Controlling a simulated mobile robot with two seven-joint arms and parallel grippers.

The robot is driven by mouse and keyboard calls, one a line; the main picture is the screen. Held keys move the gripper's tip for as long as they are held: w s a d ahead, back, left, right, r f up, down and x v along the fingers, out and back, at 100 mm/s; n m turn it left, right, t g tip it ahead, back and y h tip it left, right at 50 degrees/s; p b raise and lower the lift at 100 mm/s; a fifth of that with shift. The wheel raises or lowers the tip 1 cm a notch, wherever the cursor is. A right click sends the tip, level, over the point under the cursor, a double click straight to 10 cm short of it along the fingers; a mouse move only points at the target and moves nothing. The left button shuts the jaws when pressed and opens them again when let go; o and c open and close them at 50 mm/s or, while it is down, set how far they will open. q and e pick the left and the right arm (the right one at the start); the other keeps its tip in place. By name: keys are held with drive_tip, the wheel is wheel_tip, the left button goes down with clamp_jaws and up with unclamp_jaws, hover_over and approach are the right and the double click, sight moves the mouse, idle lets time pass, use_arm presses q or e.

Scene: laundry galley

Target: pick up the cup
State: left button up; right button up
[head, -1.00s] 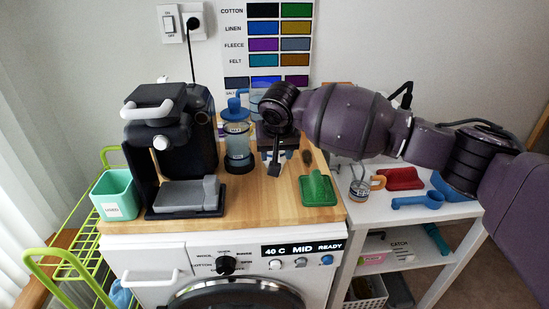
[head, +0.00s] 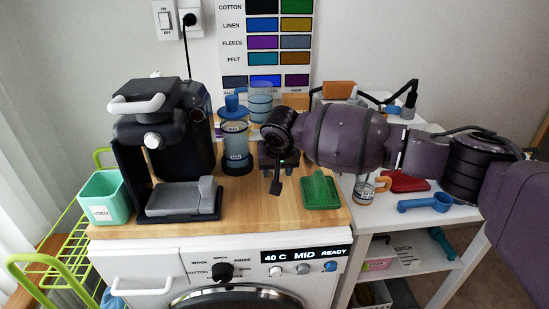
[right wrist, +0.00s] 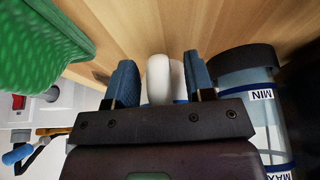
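My right gripper (right wrist: 161,85) is low over the wooden top, its two blue fingertips apart on either side of a white rounded thing (right wrist: 159,78). A narrow gap shows on its left; contact on the right cannot be told. Most of this thing is hidden, so I cannot tell whether it is part of the cup. In the head view the right gripper (head: 276,178) hangs between the clear canister and the green stand. A small clear cup with an orange handle (head: 364,191) stands on the white side table. My left gripper is not in view.
The clear canister (head: 236,147) is close beside the right gripper, and it also shows in the wrist view (right wrist: 262,115). A green stand (head: 320,190) is on the other side. A black coffee machine (head: 165,140) and teal bin (head: 112,196) stand left. A blue scoop (head: 430,203) lies right.

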drive_tip(key=c, duration=0.7)
clamp_jaws()
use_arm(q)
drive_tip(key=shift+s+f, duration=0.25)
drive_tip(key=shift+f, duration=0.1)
use_arm(e)
drive_tip(key=shift+r, duration=0.1)
wheel_tip(320, 180, up, 10)
drive_tip(key=shift+r+p, duration=0.1)
drive_tip(key=shift+p, duration=1.05)
use_arm(q)
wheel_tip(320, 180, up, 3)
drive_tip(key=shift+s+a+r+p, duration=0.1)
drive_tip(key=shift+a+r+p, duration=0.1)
drive_tip(key=shift+p, duration=0.6)
use_arm(e)
wheel_tip(320, 180, up, 10)
drive_tip(key=shift+f, duration=0.2)
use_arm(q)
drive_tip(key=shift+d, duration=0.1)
